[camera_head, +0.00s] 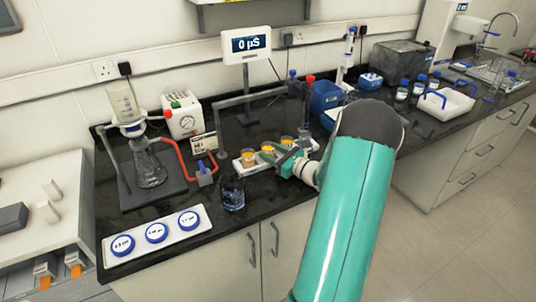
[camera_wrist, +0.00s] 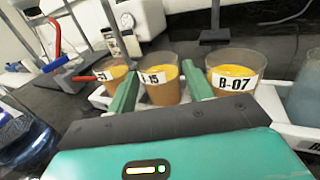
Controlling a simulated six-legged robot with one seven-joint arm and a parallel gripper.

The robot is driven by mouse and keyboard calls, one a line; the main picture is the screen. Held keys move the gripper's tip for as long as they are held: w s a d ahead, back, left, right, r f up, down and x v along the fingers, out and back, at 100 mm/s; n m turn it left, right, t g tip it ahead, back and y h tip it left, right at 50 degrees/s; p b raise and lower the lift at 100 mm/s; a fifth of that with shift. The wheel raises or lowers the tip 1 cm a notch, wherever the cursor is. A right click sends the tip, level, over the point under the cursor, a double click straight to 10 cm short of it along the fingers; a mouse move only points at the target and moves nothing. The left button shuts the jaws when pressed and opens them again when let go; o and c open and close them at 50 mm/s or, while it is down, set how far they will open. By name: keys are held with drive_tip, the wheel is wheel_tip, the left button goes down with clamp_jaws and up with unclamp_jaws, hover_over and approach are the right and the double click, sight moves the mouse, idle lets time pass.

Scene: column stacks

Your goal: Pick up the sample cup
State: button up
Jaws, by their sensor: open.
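Three clear cups of orange liquid stand in a row in a white rack (camera_head: 238,164). In the wrist view they are a left cup (camera_wrist: 112,73), a middle cup labelled "-15" (camera_wrist: 158,92) and a right cup labelled B-07 (camera_wrist: 232,85). The task does not say which is the sample cup. My gripper (camera_wrist: 158,70) is open, with its green fingers on either side of the middle cup in the picture. I cannot tell whether they touch it. In the head view my gripper (camera_head: 283,160) is at the front of the rack and partly covers the cups.
A glass beaker (camera_head: 232,193) stands in front of the rack, left of my gripper. A grey stand (camera_head: 220,125) rises behind the cups. A flask (camera_head: 150,170) and a tray of blue-lidded dishes (camera_head: 157,233) are at the left. A greyish container (camera_wrist: 304,98) is at the wrist view's right edge.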

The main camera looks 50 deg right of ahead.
drive_tip(key=shift+w, duration=0.95)
drive_tip(key=c, duration=0.7)
drive_tip(key=shift+r, duration=0.1)
drive_tip(key=shift+c, duration=0.2)
